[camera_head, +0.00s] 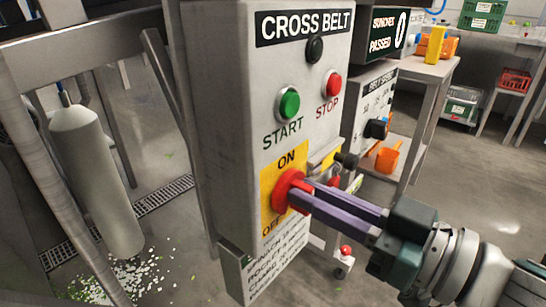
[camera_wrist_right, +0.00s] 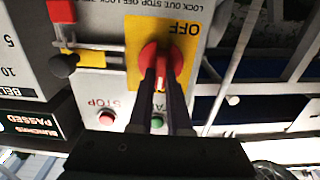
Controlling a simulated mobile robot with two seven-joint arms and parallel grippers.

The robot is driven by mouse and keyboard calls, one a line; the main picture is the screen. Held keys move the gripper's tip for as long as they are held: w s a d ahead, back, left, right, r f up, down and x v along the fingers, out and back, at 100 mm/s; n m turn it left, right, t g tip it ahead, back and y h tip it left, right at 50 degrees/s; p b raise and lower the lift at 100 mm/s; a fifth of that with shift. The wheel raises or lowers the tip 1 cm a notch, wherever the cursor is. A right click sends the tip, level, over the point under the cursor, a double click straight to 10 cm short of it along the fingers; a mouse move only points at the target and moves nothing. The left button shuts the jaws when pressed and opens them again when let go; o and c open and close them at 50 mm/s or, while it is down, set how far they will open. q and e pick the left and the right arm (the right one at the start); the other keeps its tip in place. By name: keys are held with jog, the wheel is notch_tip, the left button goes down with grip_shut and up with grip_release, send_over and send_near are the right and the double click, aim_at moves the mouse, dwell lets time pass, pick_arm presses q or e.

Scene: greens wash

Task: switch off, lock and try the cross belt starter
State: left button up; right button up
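The grey cross belt starter box (camera_head: 225,110) stands in the middle of the head view. Its red rotary handle (camera_head: 283,190) sits on a yellow plate marked ON above and OFF below. My right gripper (camera_head: 302,193) comes from the right with its two fingers closed around the handle's grip. The wrist view, upside down, shows the red handle (camera_wrist_right: 161,65) between the fingertips. My fingers partly hide the handle, so its exact setting is unclear. The green START button (camera_head: 289,103) and red STOP button (camera_head: 333,84) are above. My left gripper is not in view.
Beside the handle, a black knob (camera_wrist_right: 62,65) and a red block (camera_wrist_right: 61,11) show near the box's edge. A belt speed box (camera_head: 367,110) stands close on the right. A white cylinder (camera_head: 95,175) and metal frame stand left.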

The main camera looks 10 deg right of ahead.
grip_shut()
jog(key=shift+n, duration=0.4)
jog(key=n, duration=0.5)
jog(key=n+b, duration=0.1)
jog(key=n, duration=0.5)
jog(key=f+n+b, duration=0.1)
jog(key=n, duration=0.5)
jog(key=shift+s+a, duration=0.3)
jog(key=shift+a, duration=0.1)
dwell(0.4)
jog(key=o, duration=0.6)
grip_release()
